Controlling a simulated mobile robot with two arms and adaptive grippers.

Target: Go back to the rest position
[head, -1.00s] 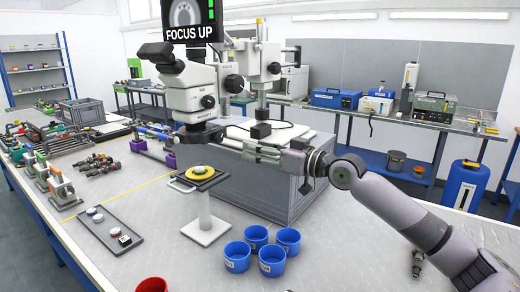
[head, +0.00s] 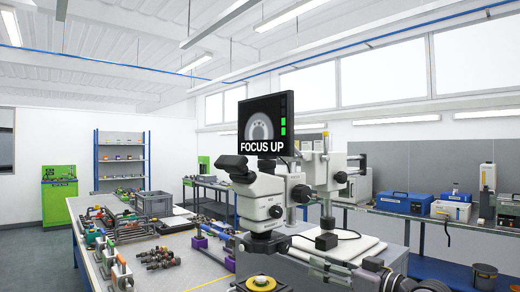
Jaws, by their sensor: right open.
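My right gripper (head: 312,264) shows at the bottom of the head view, right of the microscope's lower head. Its fingers point left and are open, with nothing seen between them. Its arm runs off the lower right. The white microscope (head: 262,198) stands on the bench, with a screen (head: 264,124) above it reading "FOCUS UP" beside green bars. A yellow round part (head: 262,283) sits below the microscope, cut by the bottom edge. My left gripper is not in view.
The bench (head: 190,262) holds pipe fittings (head: 160,257), a grey crate (head: 154,203) and purple-footed parts (head: 213,246) to the left. A back bench carries blue boxes (head: 405,202). A blue shelf (head: 121,160) and green cabinet (head: 60,195) stand far left.

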